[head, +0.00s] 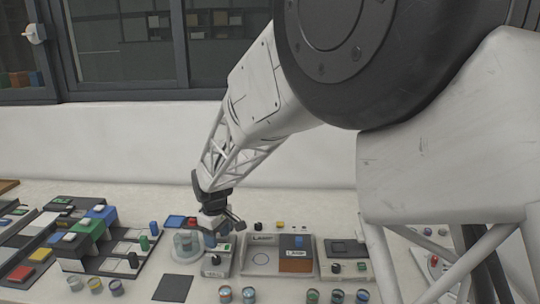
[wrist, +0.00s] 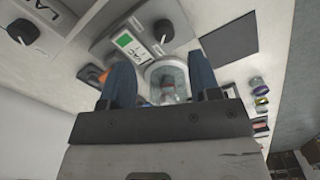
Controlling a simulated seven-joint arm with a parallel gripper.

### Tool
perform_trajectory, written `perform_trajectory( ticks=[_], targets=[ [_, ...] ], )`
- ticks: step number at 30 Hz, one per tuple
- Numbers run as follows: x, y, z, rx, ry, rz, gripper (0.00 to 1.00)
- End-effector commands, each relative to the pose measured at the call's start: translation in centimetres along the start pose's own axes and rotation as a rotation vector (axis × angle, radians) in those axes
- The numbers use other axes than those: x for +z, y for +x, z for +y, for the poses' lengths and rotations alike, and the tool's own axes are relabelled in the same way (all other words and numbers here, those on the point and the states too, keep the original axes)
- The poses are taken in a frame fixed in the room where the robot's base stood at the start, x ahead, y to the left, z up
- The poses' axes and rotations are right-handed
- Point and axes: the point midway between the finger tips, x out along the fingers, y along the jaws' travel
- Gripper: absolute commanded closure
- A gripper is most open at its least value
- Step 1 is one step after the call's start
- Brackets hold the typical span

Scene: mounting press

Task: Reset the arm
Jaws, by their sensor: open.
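My gripper (head: 212,240) hangs low over the bench, at the end of my outstretched arm. It is close to a round pale holder (head: 186,244) with clear walls. In the wrist view the two blue fingers of my gripper (wrist: 162,72) are spread apart with nothing held between them. The round holder (wrist: 153,72) appears in the gap between them, with a small pale piece (wrist: 168,94) in it. I cannot tell from these views how far the fingertips are above the holder.
Just right of my gripper stands a grey box with a black knob (head: 216,260), then a labelled panel (head: 262,262). A dark square mat (head: 173,288) lies in front. Several small jars (head: 95,285) line the front. Block-covered trays (head: 100,240) stand left. A wall and window close the back.

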Motion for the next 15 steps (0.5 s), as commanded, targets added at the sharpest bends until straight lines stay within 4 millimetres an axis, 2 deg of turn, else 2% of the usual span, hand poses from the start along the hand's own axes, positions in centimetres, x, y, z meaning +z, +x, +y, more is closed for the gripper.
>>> perform_trajectory(
  ticks=[5,15],
  targets=[
    [3.5,-2.5,0.6,0.010,0.074,0.013,0.43],
    [13.5,-8.1,0.9,0.036,0.289,0.047,0.43]
  ],
)
